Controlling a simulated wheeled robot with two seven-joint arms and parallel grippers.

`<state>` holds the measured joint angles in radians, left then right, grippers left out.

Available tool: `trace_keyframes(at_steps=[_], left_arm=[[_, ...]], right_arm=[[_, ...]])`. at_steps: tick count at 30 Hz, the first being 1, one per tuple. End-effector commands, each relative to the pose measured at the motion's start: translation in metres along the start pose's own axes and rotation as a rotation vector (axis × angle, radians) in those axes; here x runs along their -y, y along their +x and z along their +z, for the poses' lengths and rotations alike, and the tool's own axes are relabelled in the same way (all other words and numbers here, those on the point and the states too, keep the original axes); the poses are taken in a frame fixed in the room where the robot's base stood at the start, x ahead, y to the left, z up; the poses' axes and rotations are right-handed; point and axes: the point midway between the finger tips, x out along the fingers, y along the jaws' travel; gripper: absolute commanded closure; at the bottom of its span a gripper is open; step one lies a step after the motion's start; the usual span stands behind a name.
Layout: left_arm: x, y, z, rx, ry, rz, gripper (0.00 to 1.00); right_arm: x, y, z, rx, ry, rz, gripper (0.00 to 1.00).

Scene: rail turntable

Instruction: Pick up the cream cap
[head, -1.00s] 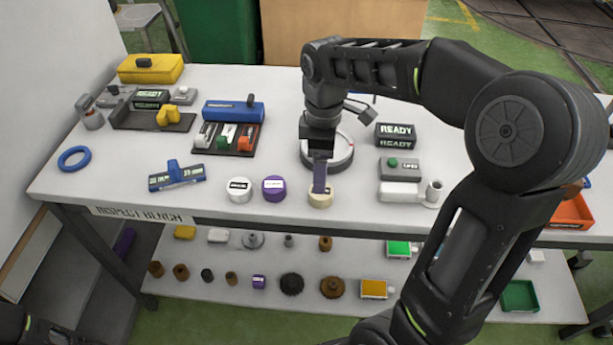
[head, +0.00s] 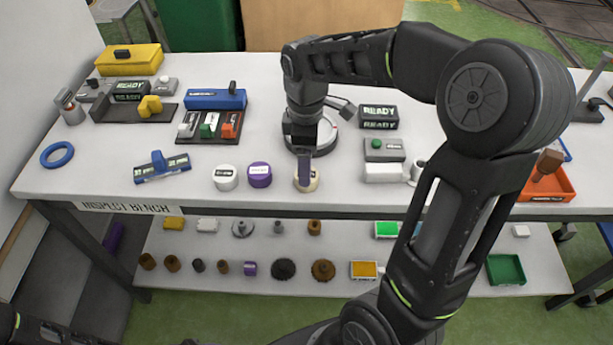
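The cream cap (head: 314,181) stands near the front edge of the inspection bench, right of a purple cap (head: 260,175) and a white cap (head: 225,178). My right gripper (head: 305,182) points down over the cream cap. Its near finger, seen from the front, overlaps the cap's middle and hides part of it. The far finger is hidden, so I cannot tell whether the gripper is closed on the cap. The cap appears to rest on the bench. My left gripper is not in view.
A round grey-and-white turntable (head: 325,135) stands just behind the gripper. A grey box with a green button (head: 384,149) and a READY sign (head: 379,116) stand to the right. A blue-grey tool (head: 160,167) and a blue ring (head: 57,154) lie left.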

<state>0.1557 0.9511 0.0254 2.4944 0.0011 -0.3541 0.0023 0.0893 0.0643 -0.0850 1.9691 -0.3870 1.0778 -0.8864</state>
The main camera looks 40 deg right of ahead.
Motion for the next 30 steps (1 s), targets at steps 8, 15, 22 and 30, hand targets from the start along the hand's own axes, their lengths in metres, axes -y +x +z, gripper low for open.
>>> trace_keyframes(at_steps=[8,15,22,30], left_arm=[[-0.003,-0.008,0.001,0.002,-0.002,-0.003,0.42],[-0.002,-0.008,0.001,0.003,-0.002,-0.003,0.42],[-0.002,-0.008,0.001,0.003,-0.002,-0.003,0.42],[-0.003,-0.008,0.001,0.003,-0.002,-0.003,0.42]], right_arm=[[0.003,0.037,0.002,0.003,0.000,-0.004,0.24],[0.003,0.049,0.001,0.000,0.001,0.000,0.24],[0.003,0.049,0.001,0.000,0.000,0.000,0.24],[0.003,0.049,0.001,0.000,0.000,0.000,0.25]])
